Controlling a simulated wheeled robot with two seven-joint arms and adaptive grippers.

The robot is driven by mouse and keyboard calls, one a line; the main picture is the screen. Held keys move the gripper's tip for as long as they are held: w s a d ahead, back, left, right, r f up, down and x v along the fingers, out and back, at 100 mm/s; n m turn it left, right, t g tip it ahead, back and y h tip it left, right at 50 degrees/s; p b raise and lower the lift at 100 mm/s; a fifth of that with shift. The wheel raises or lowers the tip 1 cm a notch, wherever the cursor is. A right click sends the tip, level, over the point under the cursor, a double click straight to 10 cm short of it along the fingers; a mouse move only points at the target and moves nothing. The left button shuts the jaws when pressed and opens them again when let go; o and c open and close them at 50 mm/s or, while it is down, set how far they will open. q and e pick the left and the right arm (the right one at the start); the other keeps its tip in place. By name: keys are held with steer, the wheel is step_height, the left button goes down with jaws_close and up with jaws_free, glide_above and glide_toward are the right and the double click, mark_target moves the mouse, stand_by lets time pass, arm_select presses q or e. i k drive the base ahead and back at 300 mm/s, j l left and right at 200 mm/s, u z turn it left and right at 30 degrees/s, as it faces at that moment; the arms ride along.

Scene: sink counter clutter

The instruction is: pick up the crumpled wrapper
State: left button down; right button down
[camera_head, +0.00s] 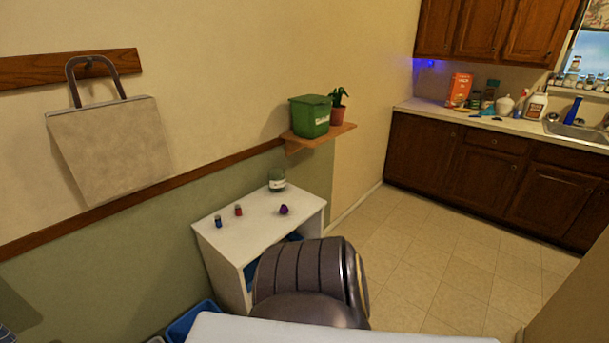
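A small purple, rounded, lumpy thing (284,210), which may be the crumpled wrapper, lies on the white side table (250,228). It is too small to be sure of. A small blue-capped bottle (218,221) and a small red item (238,210) stand to its left on the same top. A glass jar (277,181) stands behind it near the wall. Neither of my grippers is in view.
A dark, ribbed, chair-like thing (305,278) stands in front of the table, and a white surface (330,331) fills the bottom edge. A shelf (318,139) holds a green bin (310,116) and a plant (338,107). Tiled floor (430,270) is open toward the sink counter (482,124).

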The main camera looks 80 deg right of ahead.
mark_target(284, 208)
steer(key=z, duration=2.55)
steer(key=i+j+u, duration=0.1)
steer(key=j+u, duration=0.25)
steer(key=i+j+u, duration=0.1)
steer(key=u, duration=0.2)
